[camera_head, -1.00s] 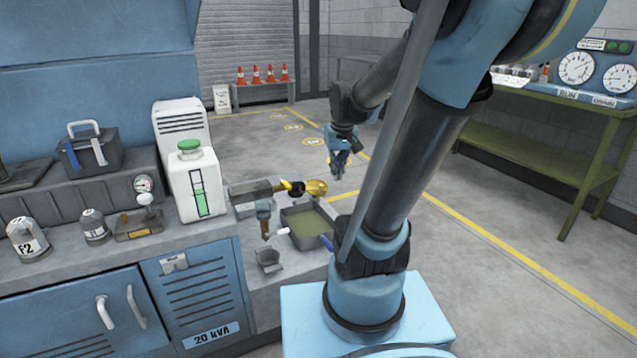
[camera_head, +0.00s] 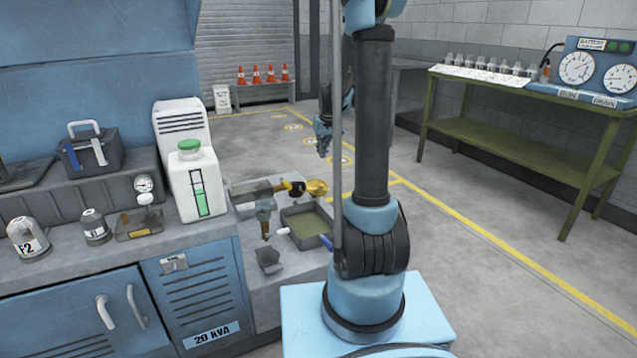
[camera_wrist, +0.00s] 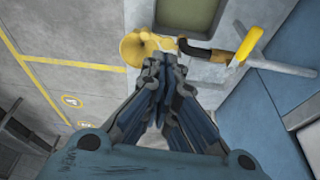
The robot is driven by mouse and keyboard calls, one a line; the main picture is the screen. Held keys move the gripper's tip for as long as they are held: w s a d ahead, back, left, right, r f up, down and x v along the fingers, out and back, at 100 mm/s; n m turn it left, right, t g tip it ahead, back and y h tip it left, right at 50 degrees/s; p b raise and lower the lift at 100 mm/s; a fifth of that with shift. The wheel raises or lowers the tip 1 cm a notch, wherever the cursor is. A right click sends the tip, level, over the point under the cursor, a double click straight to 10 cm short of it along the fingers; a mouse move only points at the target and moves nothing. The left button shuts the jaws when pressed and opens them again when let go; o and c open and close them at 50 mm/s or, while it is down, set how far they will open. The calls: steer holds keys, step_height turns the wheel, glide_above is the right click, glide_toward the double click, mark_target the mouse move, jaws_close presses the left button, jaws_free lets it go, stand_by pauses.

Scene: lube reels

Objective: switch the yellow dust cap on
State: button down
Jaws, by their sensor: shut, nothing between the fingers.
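A bright yellow piece, probably the dust cap (camera_wrist: 245,47), sits near the end of a black bent part in the wrist view, at the upper right. In the head view this yellow piece (camera_head: 283,186) is small, at the bench end beside a brass bell-shaped part (camera_head: 317,187). The brass bell (camera_wrist: 140,47) also shows just beyond my fingertips in the wrist view. My gripper (camera_wrist: 160,65) is shut and empty, apart from the yellow piece and to its left. In the head view my gripper (camera_head: 323,150) hangs above the floor behind the bell, partly behind my arm.
A grey tray (camera_head: 331,238) lies below the bell on the bench end. A white jug with a green cap (camera_head: 189,145) stands to the left. A green table (camera_head: 520,130) stands at the right. The floor between is clear.

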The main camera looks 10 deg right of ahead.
steer(key=w+f, duration=1)
steer(key=w, duration=0.2)
steer(key=shift+w+n, duration=0.25)
steer(key=shift+n, duration=0.05)
steer(key=shift+d+f, duration=0.1)
steer(key=shift+s+d+f, duration=0.1)
steer(key=shift+s+f, duration=0.1)
steer(key=shift+f, duration=2.15)
steer(key=shift+s+f, duration=0.15)
steer(key=shift+f, duration=2.2)
steer(key=shift+d, duration=0.1)
